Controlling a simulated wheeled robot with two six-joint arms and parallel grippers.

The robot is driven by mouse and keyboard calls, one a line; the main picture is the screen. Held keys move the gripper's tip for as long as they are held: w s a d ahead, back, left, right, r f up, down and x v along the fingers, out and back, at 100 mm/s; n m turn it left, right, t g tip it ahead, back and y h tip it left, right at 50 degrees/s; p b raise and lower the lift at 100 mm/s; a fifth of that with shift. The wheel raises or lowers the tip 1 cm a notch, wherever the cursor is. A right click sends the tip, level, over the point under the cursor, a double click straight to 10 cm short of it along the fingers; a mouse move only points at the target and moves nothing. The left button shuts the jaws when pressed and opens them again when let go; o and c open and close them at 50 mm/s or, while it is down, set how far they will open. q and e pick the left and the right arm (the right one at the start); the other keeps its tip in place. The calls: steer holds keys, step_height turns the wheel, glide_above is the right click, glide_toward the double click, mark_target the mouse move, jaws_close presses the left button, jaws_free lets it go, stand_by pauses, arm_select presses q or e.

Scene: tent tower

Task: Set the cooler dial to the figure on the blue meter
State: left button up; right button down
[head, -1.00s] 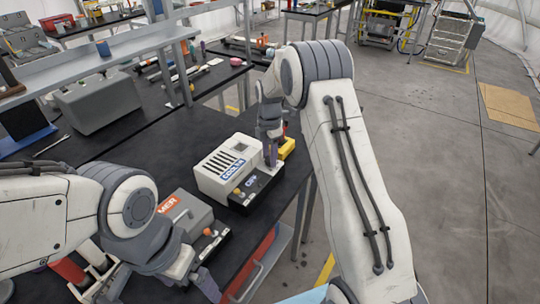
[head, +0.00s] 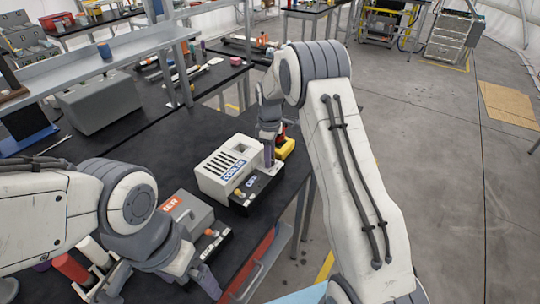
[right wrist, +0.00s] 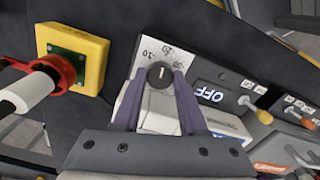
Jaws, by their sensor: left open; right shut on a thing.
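The cooler (head: 214,181) is a white box with a blue label and a black front panel on the dark bench. My right gripper (head: 269,160) is at its right end. In the right wrist view its purple fingers are shut on the black cooler dial (right wrist: 160,74). The dial's white mark points up the picture, toward the -20 area of the white scale (right wrist: 150,48). The lit display (right wrist: 210,95) beside it reads OFF. My left gripper (head: 201,279) is open and empty near the grey box with the orange label (head: 172,203). I cannot make out a blue meter reading.
A yellow box with a red ring (right wrist: 75,60) stands close beside the dial; it also shows in the head view (head: 285,148). Levers with yellow (right wrist: 252,104) and orange knobs are on the panels.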

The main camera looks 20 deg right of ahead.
steer(key=m, duration=0.7)
steer(key=shift+r, duration=0.1)
steer(key=m, duration=0.6)
steer(key=shift+w+m+p, duration=0.1)
steer(key=shift+m+p, duration=0.2)
steer(key=shift+p, duration=0.1)
steer(key=c, duration=0.7)
jaws_free()
steer(key=shift+c, duration=0.2)
step_height(320, 180, up, 10)
steer(key=b, duration=0.2)
steer(key=shift+r, duration=0.25)
